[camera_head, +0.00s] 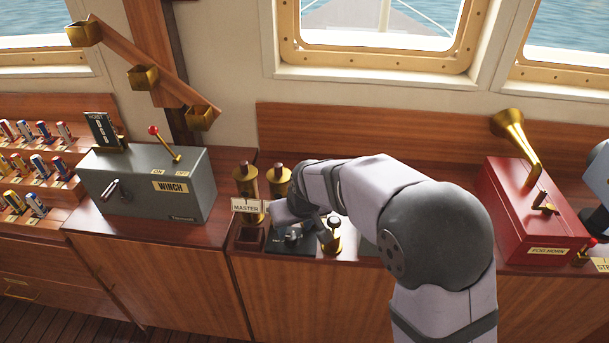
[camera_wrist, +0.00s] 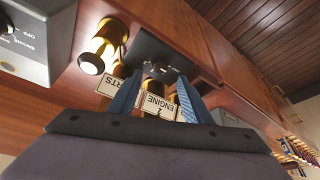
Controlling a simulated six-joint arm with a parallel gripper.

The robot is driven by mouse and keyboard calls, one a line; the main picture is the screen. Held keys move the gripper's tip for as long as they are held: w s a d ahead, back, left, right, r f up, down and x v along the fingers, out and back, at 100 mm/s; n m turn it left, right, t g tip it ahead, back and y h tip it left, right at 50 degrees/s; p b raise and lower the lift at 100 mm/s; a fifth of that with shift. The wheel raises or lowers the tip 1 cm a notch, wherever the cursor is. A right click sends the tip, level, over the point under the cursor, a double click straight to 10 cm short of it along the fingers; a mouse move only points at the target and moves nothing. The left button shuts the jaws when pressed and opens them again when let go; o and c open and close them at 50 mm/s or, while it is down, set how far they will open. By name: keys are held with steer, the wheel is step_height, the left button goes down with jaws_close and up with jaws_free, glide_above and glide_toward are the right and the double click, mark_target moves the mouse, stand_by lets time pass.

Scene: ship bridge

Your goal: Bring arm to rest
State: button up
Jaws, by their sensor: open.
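My arm reaches in from the lower right in the head view, bends left over the console and ends low, at the brass posts and the MASTER sign (camera_head: 246,206). My gripper (camera_wrist: 158,88) shows in the wrist view as two blue fingers spread apart. A white ENGINE 2 tag (camera_wrist: 160,105) appears in the gap between them; I cannot tell if they touch it. Behind lies a dark panel (camera_wrist: 157,52) with a small metal switch or key. In the head view the fingers are mostly hidden by my own wrist.
A grey WINCH box (camera_head: 150,183) with a red-knobbed lever stands left. A red FOG HORN box (camera_head: 525,212) with a brass horn (camera_head: 517,140) stands right. Brass posts (camera_head: 279,180) and a brass-based knob (camera_head: 334,240) crowd my wrist. Room is free above the console, below the windows.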

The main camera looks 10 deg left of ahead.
steer(key=s+d+f+g+h, duration=0.1)
steer(key=s+d+f+g, duration=0.2)
steer(key=s, duration=0.4)
steer(key=s+d+f+g+h, duration=0.1)
steer(key=s+d+f, duration=0.35)
steer(key=s, duration=0.35)
steer(key=s+d+r+m+g+p, duration=0.2)
steer(key=s+d+r+m+p, duration=0.15)
steer(key=s+d, duration=0.6)
steer(key=w+d+r+m+t, duration=0.1)
steer(key=d+r+m, duration=0.1)
steer(key=d+r, duration=0.3)
steer(key=shift+w+d+r+t+p, duration=0.3)
steer(key=shift+d+t+p, duration=0.15)
steer(key=shift+d, duration=0.1)
